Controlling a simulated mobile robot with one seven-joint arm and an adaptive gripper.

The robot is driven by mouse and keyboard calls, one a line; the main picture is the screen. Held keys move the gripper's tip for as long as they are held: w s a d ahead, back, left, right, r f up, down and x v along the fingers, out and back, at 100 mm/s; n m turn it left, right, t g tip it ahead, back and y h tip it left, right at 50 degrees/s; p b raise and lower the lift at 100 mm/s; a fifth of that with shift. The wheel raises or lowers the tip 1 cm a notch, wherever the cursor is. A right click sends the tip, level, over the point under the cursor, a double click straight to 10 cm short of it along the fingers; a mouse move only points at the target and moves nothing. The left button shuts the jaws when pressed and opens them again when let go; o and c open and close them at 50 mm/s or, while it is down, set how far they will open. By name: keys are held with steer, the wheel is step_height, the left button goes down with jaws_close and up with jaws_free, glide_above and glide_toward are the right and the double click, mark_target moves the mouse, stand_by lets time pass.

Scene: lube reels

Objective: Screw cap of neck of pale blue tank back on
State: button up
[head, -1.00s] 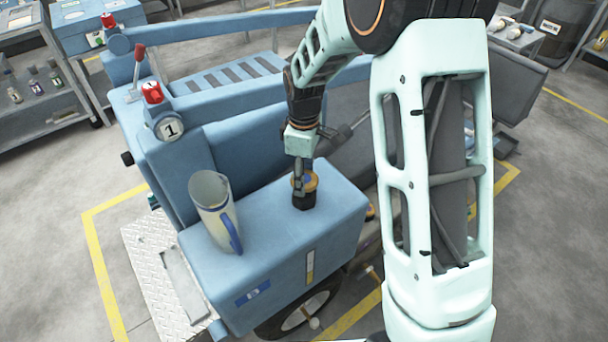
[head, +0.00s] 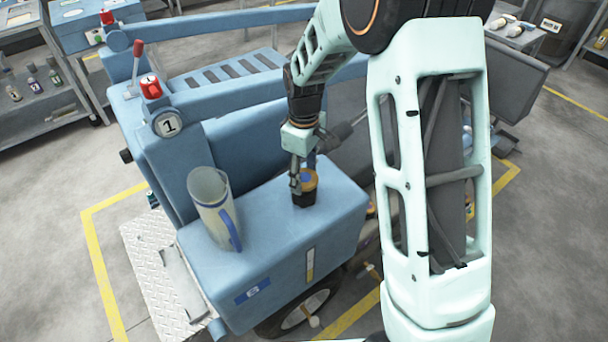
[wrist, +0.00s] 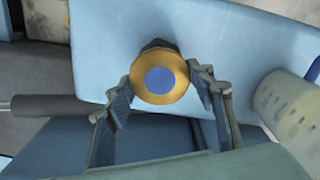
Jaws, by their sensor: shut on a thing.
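The pale blue tank (head: 272,240) stands in front of me, with a black neck (head: 304,198) on its top. A yellow-orange cap with a blue centre (head: 309,181) is at the neck. In the wrist view the cap (wrist: 160,80) lies between my two fingers, and part of the dark neck (wrist: 156,45) shows behind its edge. My gripper (head: 302,184) points down and is shut on the cap. I cannot tell whether the cap is seated fully on the neck.
A clear jug with a blue handle (head: 212,205) stands on the tank, left of the neck; its side also shows in the wrist view (wrist: 290,108). A red knob (head: 151,87) and a round plate marked 1 (head: 168,124) rise at the back left.

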steer(key=shift+m, duration=1.3)
steer(key=shift+m, duration=1)
steer(key=m, duration=0.3)
steer(key=shift+m, duration=0.3)
steer(key=m, duration=0.4)
steer(key=shift+m, duration=0.3)
